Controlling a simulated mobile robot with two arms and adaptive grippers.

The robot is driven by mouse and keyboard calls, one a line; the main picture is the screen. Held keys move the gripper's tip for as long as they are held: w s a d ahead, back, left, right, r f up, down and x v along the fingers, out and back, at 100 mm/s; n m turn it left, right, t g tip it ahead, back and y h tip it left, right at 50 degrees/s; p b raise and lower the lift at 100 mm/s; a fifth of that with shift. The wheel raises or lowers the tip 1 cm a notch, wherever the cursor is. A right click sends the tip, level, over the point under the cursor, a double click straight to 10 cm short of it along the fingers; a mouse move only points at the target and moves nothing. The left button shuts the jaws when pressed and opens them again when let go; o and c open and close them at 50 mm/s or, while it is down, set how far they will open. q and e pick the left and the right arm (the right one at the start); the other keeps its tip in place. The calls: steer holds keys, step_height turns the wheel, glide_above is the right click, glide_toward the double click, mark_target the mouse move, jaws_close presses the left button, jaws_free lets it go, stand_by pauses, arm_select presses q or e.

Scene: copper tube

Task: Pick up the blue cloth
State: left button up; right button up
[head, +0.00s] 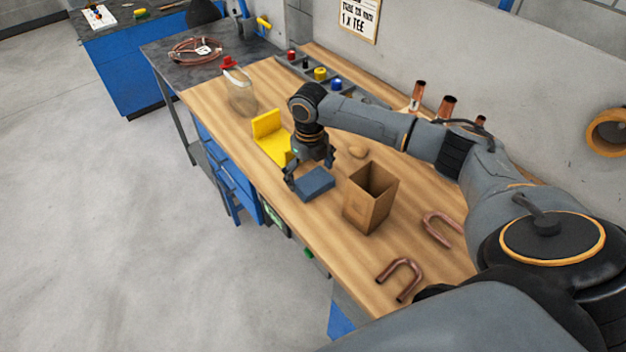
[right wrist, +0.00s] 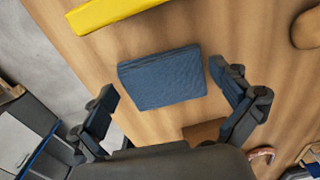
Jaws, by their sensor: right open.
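The blue cloth (head: 314,183) lies folded as a flat block on the wooden workbench, near its front edge. It also shows whole in the right wrist view (right wrist: 163,77), ahead of the fingers. My right gripper (head: 310,172) is open and empty, pointing down at the cloth. In the right wrist view the two fingers of the gripper (right wrist: 165,88) are spread wide, one on each side of the cloth, and it is not held. I cannot tell exactly how high the fingers are above the bench. My left gripper does not show.
A yellow holder (head: 270,139) stands just beyond the cloth. An open cardboard box (head: 369,204) stands to its right. Bent copper tubes (head: 400,279) lie nearer on the workbench (head: 330,232). A clear jug with a red top (head: 240,92) stands farther back.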

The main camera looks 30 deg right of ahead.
mark_target(310, 177)
steer(key=shift+f, duration=0.1)
steer(key=c, duration=0.8)
step_height(310, 177, up, 10)
steer(key=shift+r+b, duration=0.1)
steer(key=shift+b, duration=1)
